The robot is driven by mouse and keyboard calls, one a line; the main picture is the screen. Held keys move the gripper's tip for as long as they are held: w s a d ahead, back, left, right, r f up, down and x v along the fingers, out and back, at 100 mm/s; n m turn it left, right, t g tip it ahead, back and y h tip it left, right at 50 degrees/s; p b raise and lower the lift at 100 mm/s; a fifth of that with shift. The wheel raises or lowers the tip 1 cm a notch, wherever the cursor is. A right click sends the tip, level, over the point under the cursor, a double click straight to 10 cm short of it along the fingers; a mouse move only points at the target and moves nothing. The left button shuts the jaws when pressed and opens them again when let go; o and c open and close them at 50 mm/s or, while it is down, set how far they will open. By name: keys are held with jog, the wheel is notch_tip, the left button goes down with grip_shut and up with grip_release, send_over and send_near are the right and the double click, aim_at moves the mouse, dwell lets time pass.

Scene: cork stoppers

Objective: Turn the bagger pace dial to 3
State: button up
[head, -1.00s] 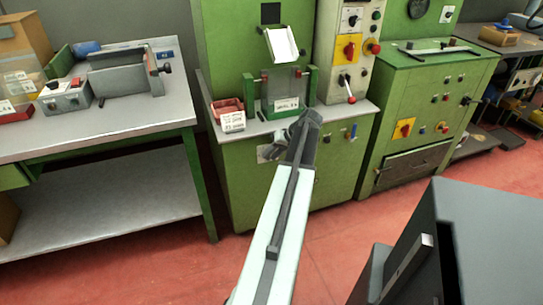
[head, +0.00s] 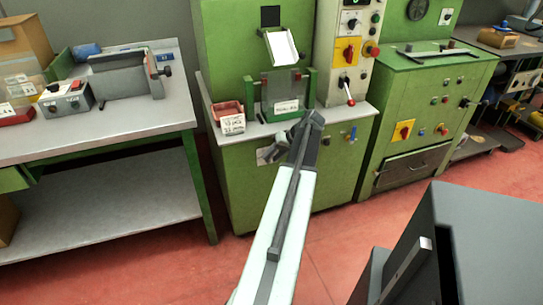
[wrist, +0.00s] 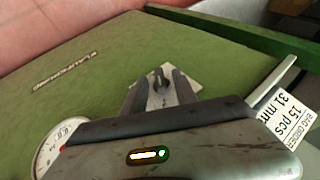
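A small grey knob (wrist: 159,82) stands on a pale plate on the green machine front in the wrist view. I take it for the pace dial; its numbers and pointer are too small to read. My gripper (wrist: 160,92) has its two dark fingers on either side of the knob, with gaps visible. Whether either finger touches it I cannot tell. In the head view the pale plate (head: 266,155) shows on the front of the green bagger machine (head: 235,185).
A red bin (head: 227,109) with a bag order card (wrist: 290,112) sits on the machine ledge above. A panel with a yellow-backed red switch (head: 347,51) and a red-knobbed lever (head: 349,92) stands to the right. A grey workbench (head: 120,128) is at left. Red floor is clear in front.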

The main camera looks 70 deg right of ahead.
jog(key=p+v, duration=0.4)
jog(key=v, duration=0.3)
jog(key=shift+p, duration=0.35)
jog(key=shift+f, duration=0.1)
